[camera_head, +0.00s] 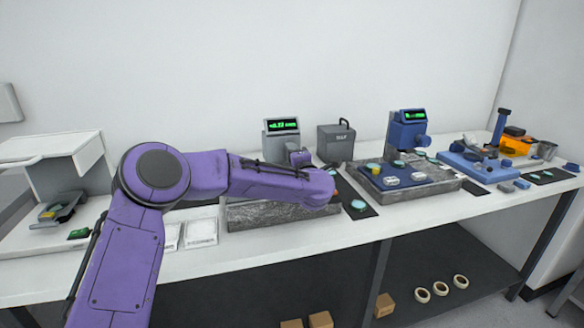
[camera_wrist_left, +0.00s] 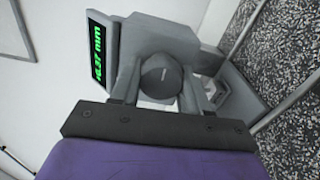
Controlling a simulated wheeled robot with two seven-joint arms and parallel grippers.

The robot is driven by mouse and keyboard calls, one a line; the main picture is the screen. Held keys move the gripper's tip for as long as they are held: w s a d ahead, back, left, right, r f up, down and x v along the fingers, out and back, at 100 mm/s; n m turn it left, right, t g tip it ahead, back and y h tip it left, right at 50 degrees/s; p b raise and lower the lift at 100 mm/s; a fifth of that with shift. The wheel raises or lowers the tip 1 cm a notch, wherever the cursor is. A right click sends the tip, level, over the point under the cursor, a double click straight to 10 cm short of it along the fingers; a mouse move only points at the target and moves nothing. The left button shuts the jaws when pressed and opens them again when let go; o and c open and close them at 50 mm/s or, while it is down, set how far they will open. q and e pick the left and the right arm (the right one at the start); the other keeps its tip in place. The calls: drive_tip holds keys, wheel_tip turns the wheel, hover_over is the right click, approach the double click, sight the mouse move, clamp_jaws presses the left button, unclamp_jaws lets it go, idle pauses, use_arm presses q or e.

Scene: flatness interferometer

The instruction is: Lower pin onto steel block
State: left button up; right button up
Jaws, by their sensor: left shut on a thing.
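The grey gauge stand (camera_head: 281,143) has a lit green display and stands at the back of a grey granite plate (camera_head: 265,216). It also fills the middle of the left wrist view (camera_wrist_left: 165,48), beside its display (camera_wrist_left: 97,50). My left gripper (camera_wrist_left: 162,92) is shut on the stand's round dark grey knob (camera_wrist_left: 160,75), one finger on each side. In the head view my purple forearm covers most of the plate and the gripper's tips. I cannot clearly make out the pin or the steel block. My right gripper is in neither view.
A blue gauge (camera_head: 408,132) stands on a second granite plate (camera_head: 415,192) to the right, with a blue tray (camera_head: 372,182) of discs. A grey box (camera_head: 336,143) with a handle stands between the gauges. Blue and orange items crowd the right end.

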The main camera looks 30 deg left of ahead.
use_arm(q)
drive_tip(key=shift+n+b, duration=1.1)
drive_tip(key=o, duration=1)
drive_tip(key=shift+w, duration=0.1)
drive_tip(key=shift+d, duration=0.1)
drive_tip(key=b+v, duration=0.2)
drive_tip(key=v, duration=0.8)
drive_tip(key=shift+s, duration=0.25)
drive_tip(key=shift+d+f, duration=0.1)
